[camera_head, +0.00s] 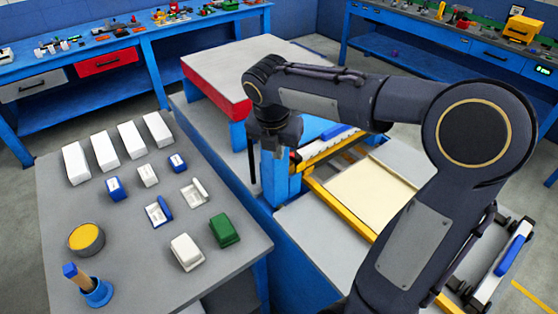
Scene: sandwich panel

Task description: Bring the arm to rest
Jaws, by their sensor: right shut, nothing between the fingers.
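My right arm (410,245) rises from the bottom right, bends at a large round joint, and reaches left across the middle of the view. Its wrist points down, with the right gripper (274,142) over the near edge of the blue-framed press station (285,178). The gripper is shut and I see nothing held in it. Its fingertips are hard to make out against the station. A cream panel (367,192) lies in the station's yellow frame, partly hidden by my arm. My left gripper is not in view.
A grey table (130,260) at the left holds several white blocks (105,150), small blue and white cases, a green box (224,230), a yellow-topped tin (86,238) and a brush in a blue cup (97,292). Blue workbenches (150,50) line the back. Grey floor shows between them.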

